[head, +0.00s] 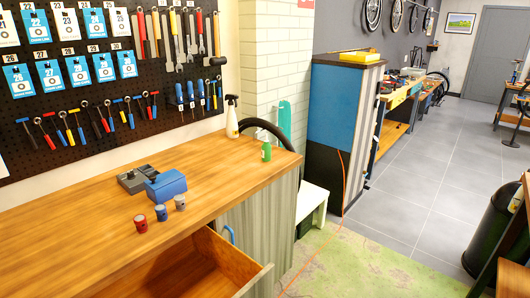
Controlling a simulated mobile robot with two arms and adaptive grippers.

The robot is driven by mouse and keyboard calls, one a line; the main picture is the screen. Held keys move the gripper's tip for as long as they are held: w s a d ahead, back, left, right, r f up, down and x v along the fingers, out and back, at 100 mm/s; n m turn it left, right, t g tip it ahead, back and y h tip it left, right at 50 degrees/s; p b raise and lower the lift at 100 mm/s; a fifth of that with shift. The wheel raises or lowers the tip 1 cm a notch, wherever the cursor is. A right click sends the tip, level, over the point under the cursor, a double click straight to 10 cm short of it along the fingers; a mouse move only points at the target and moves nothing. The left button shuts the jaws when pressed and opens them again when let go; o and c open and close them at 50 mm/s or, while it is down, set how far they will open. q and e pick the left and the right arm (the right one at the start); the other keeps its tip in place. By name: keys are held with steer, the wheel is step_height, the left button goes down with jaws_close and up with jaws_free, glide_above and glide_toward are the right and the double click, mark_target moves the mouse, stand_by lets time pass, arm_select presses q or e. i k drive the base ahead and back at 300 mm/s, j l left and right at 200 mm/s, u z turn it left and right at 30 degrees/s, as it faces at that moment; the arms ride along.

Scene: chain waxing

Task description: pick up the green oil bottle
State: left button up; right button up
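The green oil bottle (266,152) stands upright near the right end of the wooden workbench top (100,225). It is small, with a pale top. A white spray bottle (232,118) stands behind it to the left. Neither of my grippers shows in the head view.
A blue box (166,186), a dark grey device (133,179) and small cans, red (140,223), blue (161,213) and grey (180,202), sit on the bench. An open drawer (190,268) juts out in front. A black tyre (262,124) is behind the bottle.

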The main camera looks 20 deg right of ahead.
mark_target(266, 148)
steer(key=i+l, duration=0.3)
steer(key=i+l+z, duration=0.3)
steer(key=z, duration=0.15)
steer(key=i+l+z, duration=0.3)
steer(key=z, duration=0.2)
